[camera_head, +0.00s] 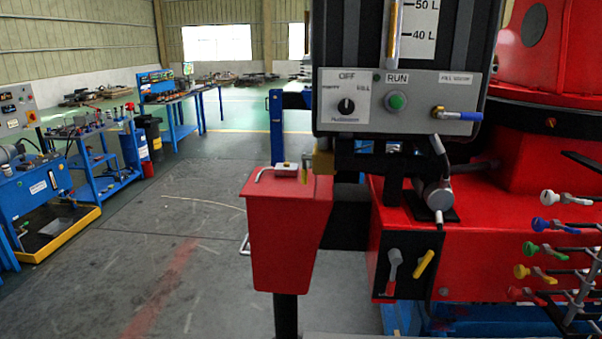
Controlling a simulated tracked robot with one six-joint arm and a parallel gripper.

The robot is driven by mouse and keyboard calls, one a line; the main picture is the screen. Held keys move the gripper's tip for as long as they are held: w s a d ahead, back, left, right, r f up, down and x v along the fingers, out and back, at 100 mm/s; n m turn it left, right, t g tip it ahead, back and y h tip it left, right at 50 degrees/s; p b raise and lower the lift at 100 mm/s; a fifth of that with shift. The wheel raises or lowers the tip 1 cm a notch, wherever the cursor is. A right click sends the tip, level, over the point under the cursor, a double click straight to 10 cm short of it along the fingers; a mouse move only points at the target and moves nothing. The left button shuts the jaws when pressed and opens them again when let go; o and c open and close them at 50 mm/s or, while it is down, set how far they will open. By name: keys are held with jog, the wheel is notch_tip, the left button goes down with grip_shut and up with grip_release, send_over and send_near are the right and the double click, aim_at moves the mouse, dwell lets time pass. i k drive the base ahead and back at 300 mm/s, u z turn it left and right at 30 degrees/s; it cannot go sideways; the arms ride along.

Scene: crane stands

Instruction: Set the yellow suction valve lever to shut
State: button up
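The yellow lever (424,263) is mounted on a small black panel (408,286) on the front of the red machine. It slants, with its upper end to the right and its lower end to the left. A lever with a grey handle and red lower part (393,270) stands nearly upright just left of it, apart from it. Any markings around the yellow lever are too small to read. My gripper is not in view.
A red box (290,235) on a black post stands left of the panel. Above hangs a grey control box (405,100) with a knob, green button and blue-handled valve. Several coloured knobs on rods (549,250) stick out at the right. Open floor (180,230) lies left.

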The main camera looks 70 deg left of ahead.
aim_at(305, 157)
jog(key=k, duration=0.4)
jog(key=u, duration=2.75)
jog(key=i, duration=0.95)
jog(key=u, duration=0.1)
